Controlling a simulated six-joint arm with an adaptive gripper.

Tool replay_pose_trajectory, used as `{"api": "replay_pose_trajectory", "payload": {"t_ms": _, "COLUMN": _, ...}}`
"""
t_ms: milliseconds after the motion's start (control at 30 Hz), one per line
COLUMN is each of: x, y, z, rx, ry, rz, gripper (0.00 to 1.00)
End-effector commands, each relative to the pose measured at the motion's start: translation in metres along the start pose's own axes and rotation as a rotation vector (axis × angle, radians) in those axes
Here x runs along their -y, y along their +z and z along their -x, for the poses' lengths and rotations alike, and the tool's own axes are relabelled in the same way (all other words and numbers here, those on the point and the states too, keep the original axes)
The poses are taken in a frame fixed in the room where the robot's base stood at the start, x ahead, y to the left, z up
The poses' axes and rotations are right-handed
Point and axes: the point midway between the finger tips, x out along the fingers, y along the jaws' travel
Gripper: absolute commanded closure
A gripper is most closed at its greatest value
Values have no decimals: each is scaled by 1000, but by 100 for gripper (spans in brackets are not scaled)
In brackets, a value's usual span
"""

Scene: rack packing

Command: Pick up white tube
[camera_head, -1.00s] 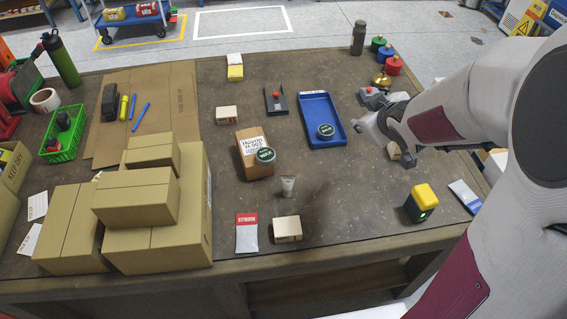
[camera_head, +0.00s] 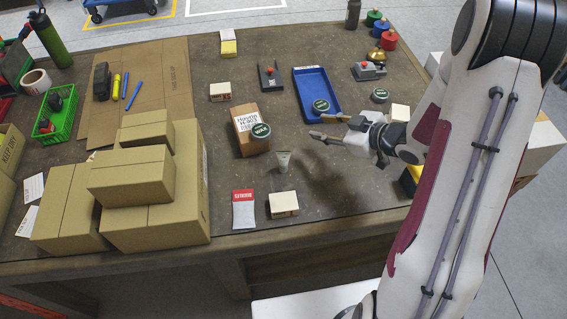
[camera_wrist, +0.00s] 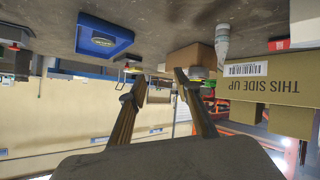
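The white tube (camera_head: 283,160) is small and stands on the table, just in front of a brown carton. In the wrist view the white tube (camera_wrist: 222,45) appears upside down, right of the fingers. My gripper (camera_head: 318,126) is open and empty, above the table to the right of the tube, with its fingers pointing left. A clear gap separates them. In the wrist view both fingers of my gripper (camera_wrist: 160,77) are spread with nothing held between them.
The brown carton (camera_head: 244,140) has a green-topped tin (camera_head: 260,132) at its corner. A small pale box (camera_head: 284,204) and a red-and-white packet (camera_head: 243,210) lie in front of the tube. Stacked cardboard boxes (camera_head: 80,215) stand left. A blue tray (camera_head: 309,82) lies behind my gripper.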

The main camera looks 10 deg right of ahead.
Motion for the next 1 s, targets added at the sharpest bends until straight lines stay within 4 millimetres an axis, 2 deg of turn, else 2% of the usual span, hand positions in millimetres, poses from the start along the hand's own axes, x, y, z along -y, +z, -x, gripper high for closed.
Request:
{"api": "replay_pose_trajectory", "payload": {"t_ms": 233, "x": 37, "y": 12, "z": -8, "rx": -150, "ry": -118, "rz": -54, "gripper": 68}}
{"api": "replay_pose_trajectory", "payload": {"t_ms": 533, "x": 78, "y": 16, "z": 0, "rx": -344, "ry": -237, "rz": -143, "gripper": 68}}
{"api": "replay_pose_trajectory", "payload": {"t_ms": 733, "x": 91, "y": 16, "z": 7, "rx": -420, "ry": -276, "rz": -181, "gripper": 68}}
{"api": "replay_pose_trajectory", "payload": {"t_ms": 1000, "x": 94, "y": 15, "z": 9, "rx": -436, "ry": -283, "rz": -188, "gripper": 68}}
